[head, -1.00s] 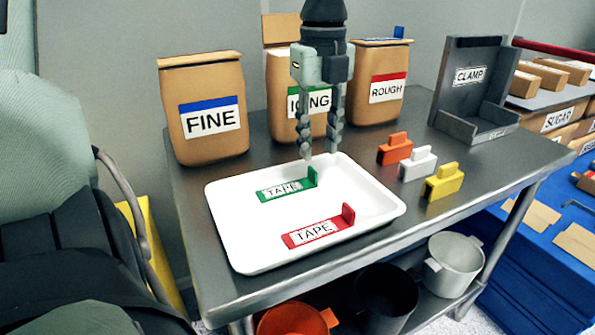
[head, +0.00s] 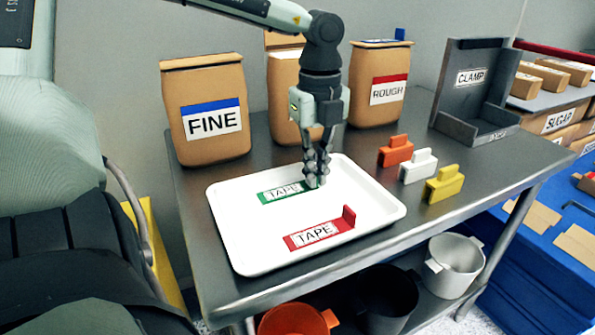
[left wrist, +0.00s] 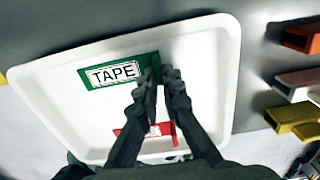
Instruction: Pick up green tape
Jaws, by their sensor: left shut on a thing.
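The green tape (head: 278,192) lies flat in the white tray (head: 232,250), toward its back, with a white TAPE label. My left gripper (head: 314,184) points down at its right end and is shut on its upright green tab, which the fingers mostly hide. In the left wrist view the green tape (left wrist: 105,73) shows with the fingertips (left wrist: 162,74) at its right end. The red tape (head: 312,235) lies nearer the front of the tray, apart from the gripper. My right gripper is not in view.
Behind the tray stand brown bags, FINE (head: 205,105) and ROUGH (head: 378,90) among them. Orange (head: 396,152), white (head: 419,166) and yellow (head: 444,184) clips stand right of the tray. A grey clamp stand (head: 475,90) is at the back right.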

